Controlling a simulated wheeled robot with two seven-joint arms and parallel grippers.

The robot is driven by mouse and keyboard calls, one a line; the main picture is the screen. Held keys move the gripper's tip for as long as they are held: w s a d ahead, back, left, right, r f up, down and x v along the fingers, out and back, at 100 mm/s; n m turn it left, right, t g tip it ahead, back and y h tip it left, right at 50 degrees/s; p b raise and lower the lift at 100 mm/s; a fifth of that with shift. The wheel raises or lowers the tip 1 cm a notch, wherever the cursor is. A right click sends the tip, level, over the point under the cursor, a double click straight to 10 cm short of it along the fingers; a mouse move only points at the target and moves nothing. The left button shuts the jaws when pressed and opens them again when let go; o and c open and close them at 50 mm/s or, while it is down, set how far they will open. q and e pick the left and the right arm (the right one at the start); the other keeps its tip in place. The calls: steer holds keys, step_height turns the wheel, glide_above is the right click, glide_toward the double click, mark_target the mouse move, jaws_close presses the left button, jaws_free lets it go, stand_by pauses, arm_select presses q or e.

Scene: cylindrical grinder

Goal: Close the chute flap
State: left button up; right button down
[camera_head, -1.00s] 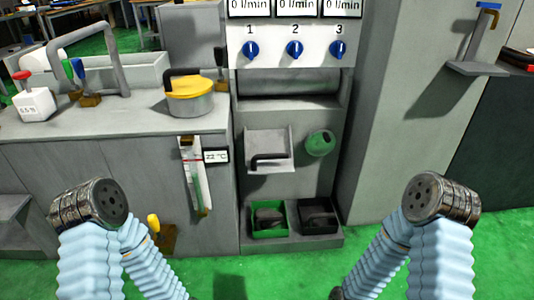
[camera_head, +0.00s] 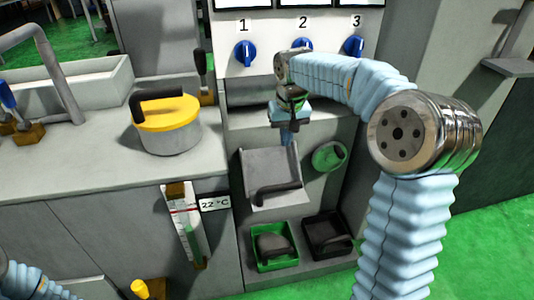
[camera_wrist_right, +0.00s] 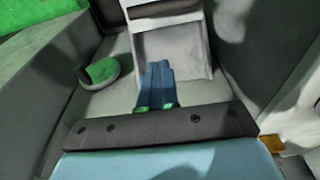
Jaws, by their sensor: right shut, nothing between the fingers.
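The chute flap (camera_head: 271,168) is a grey panel with side walls and a dark bar handle (camera_head: 278,193) along its lower edge. It juts out from the front of the grey cabinet, tilted open. My right gripper (camera_head: 287,139) points down just above the flap's upper edge, shut and empty. In the right wrist view, the shut blue fingers (camera_wrist_right: 157,85) lie in front of the flap (camera_wrist_right: 172,52), and its handle shows at the top edge. I cannot tell whether the fingertips touch it. Only part of my left arm shows at bottom left; its gripper is out of view.
A green round part (camera_head: 329,156) sits right of the flap. Below are a green bin (camera_head: 262,265) and a black bin (camera_head: 318,248). Blue knobs (camera_head: 245,54) are above. A yellow-lidded pot (camera_head: 168,125) stands on the left counter.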

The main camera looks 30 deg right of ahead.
steer(key=b, duration=0.1)
glide_above(279, 190)
steer(key=w+d, duration=0.3)
steer(key=w, duration=0.1)
step_height(279, 190, down, 10)
steer(key=shift+s+a+f, duration=0.1)
steer(key=shift+s+f, duration=1.2)
steer(key=shift+f, duration=0.1)
